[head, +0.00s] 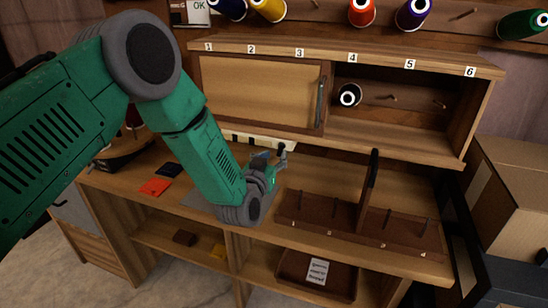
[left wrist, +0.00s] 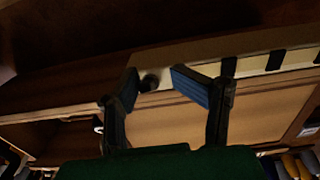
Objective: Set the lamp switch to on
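My left gripper (head: 272,160) is at the workbench, just under the front of the wall cabinet. In the left wrist view its two blue-padded fingers (left wrist: 155,80) are apart. A small dark round knob (left wrist: 149,82), which looks like the lamp switch, shows between the fingertips at the end of a pale strip (left wrist: 270,62). I cannot tell whether the fingers touch it, or which way it is set. In the head view the pale strip (head: 255,139) runs under the cabinet and is partly hidden by my left arm. My right gripper is not in view.
The cabinet's sliding door (head: 258,90) covers its left part; a black spool (head: 349,95) is in the open right part. A brown peg rack with a black-handled divider (head: 374,170) stands right of my gripper. Cardboard boxes (head: 512,195) are at the far right.

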